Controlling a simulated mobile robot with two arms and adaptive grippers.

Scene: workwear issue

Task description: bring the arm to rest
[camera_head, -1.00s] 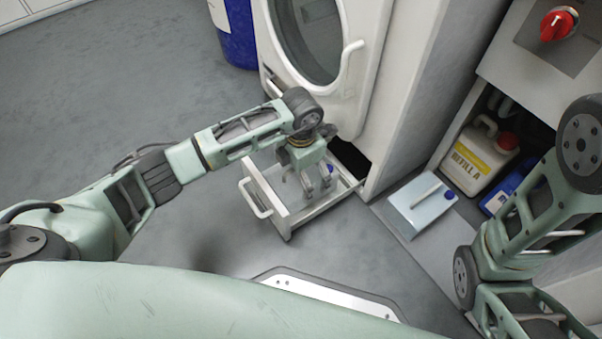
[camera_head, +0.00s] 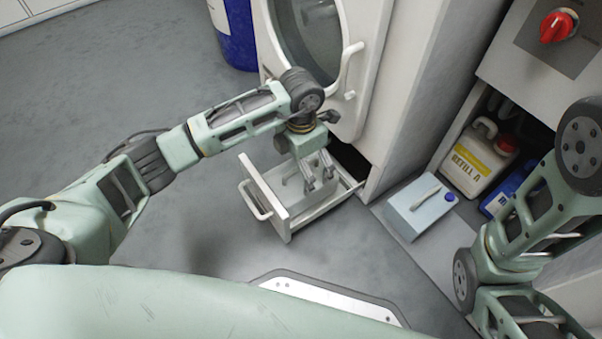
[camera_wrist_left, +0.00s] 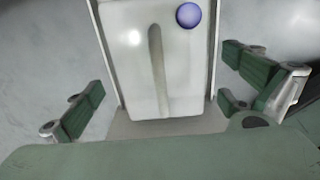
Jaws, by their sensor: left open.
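My left gripper (camera_head: 319,182) is open and empty above the pulled-out white drawer (camera_head: 289,222) at the foot of the white machine. In the left wrist view its green-padded fingers (camera_wrist_left: 162,88) stand wide apart, to either side of a pale jug (camera_wrist_left: 180,75) with a long handle and a blue-violet cap (camera_wrist_left: 188,15). The jug lies in the drawer, and no finger appears to touch it. In the head view the gripper partly hides the jug. My right arm comes in at the right edge, and its gripper is out of view.
A second pale jug (camera_head: 419,212) with a blue cap stands on the floor plate right of the drawer. A yellow-labelled canister (camera_head: 476,165) and a blue container (camera_head: 507,188) are in the open cabinet. A blue drum (camera_head: 233,35) stands at the back. The left floor is clear.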

